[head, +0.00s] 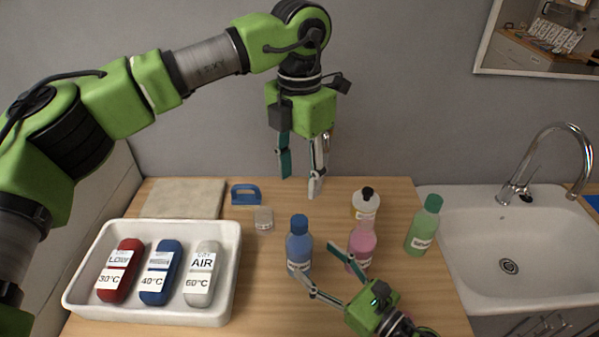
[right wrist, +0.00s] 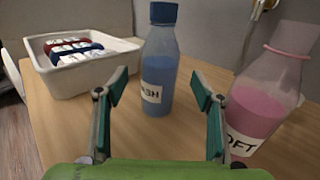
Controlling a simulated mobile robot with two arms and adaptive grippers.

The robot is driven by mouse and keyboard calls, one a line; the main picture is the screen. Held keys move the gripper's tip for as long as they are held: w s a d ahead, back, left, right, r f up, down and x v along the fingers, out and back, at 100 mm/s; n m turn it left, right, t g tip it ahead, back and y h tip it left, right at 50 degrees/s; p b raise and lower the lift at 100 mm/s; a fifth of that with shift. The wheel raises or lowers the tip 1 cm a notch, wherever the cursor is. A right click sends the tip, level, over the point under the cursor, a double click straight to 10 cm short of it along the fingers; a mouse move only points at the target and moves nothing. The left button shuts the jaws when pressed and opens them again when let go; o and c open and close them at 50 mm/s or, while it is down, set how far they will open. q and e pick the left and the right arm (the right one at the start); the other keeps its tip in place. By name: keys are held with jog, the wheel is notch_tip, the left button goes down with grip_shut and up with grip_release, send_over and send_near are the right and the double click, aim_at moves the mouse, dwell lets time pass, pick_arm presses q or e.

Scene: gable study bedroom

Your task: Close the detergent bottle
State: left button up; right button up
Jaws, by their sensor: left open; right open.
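A blue bottle (head: 299,252) stands upright on the wooden counter with a blue cap on its top. In the right wrist view this bottle (right wrist: 159,70) has a label that appears to read WASH; no label seen says detergent. My right gripper (head: 320,264) is open and empty, low at the front, its fingers pointing towards the blue bottle. In the right wrist view the bottle shows ahead, between the two fingers (right wrist: 158,90). My left gripper (head: 300,182) is open and empty, pointing down above the back of the counter, behind the bottles.
A pink bottle (head: 361,246) stands right of the blue one; a black-capped bottle (head: 366,206) and a green bottle (head: 423,228) are near. A white tray (head: 228,282) holds labelled red, blue and grey items. A small clear container (head: 264,219) and sink (head: 480,235) flank the bottles.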

jog(key=shift+v, duration=2.7)
